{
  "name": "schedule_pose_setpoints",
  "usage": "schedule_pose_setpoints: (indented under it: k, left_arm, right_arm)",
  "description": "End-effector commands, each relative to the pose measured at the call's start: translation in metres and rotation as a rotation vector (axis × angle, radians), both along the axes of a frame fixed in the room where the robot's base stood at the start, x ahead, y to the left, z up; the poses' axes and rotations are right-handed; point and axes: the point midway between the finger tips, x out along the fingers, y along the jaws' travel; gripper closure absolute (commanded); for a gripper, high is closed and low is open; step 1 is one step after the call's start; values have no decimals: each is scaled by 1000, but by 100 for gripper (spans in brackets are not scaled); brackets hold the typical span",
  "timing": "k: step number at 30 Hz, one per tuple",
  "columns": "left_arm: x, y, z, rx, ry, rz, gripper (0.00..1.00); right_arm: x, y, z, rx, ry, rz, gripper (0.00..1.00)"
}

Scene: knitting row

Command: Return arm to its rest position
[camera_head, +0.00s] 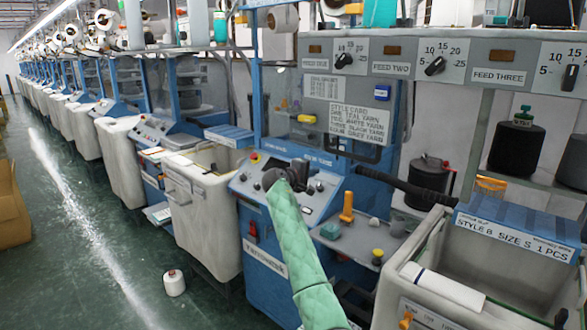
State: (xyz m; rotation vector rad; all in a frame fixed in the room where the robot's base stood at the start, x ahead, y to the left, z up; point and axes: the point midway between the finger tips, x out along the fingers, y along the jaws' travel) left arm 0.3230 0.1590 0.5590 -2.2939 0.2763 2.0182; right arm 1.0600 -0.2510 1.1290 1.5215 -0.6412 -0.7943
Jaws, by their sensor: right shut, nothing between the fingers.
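My right arm in a green quilted sleeve (300,250) reaches up from the bottom middle of the head view. Its dark right gripper (287,174) is in front of the control panel (310,200) of the nearest blue knitting machine. The gripper looks small and dark against the panel's knobs, and its fingers are hard to make out. It is shut, with nothing seen in it. I cannot tell whether it touches the panel. My left gripper is not in view.
A grey bin labelled STYLE B SIZE S (400,285) stands at the lower right. Another grey bin (200,215) is left of the machine. A grey shelf (355,240) holds small tools. The aisle at left is mostly clear.

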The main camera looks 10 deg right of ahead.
Motion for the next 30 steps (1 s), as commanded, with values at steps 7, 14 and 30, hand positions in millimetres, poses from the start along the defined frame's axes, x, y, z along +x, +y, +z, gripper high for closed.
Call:
schedule_pose_setpoints:
  k: [7,14,30]
  left_arm:
    - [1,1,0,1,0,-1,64]
    - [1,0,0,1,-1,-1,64]
    - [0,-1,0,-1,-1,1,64]
  right_arm:
    - [0,4,-10,195,-108,-9,100]
    - [-9,21,10,461,-232,33,100]
    - [-68,62,15,998,-367,170,100]
